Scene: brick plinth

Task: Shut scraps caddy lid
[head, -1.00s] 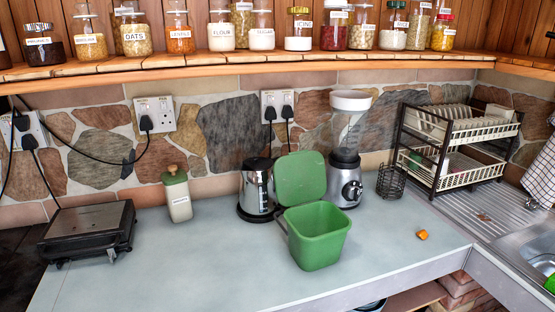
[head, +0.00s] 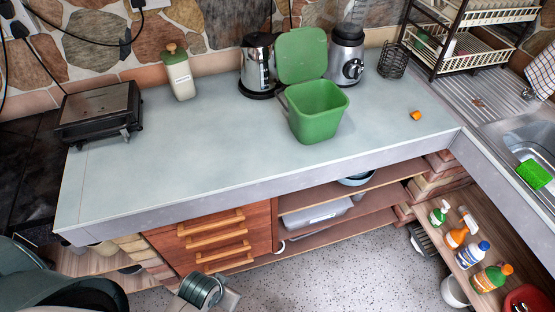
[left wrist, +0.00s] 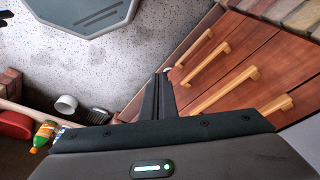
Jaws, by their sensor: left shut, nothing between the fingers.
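The green scraps caddy (head: 319,115) stands on the pale worktop with its open top facing up. Its green lid (head: 301,55) is open and stands upright at the back rim, leaning a little away. The caddy looks empty, though its floor is only partly visible. My left gripper (left wrist: 160,98) shows in the left wrist view with its fingers together and nothing between them. It is below worktop height, near the wooden drawers, well apart from the caddy. My right gripper is in neither view.
A kettle (head: 257,66) and a blender (head: 346,55) stand close behind the caddy. A small orange piece (head: 416,116) lies to its right. The worktop's front left (head: 200,150) is clear.

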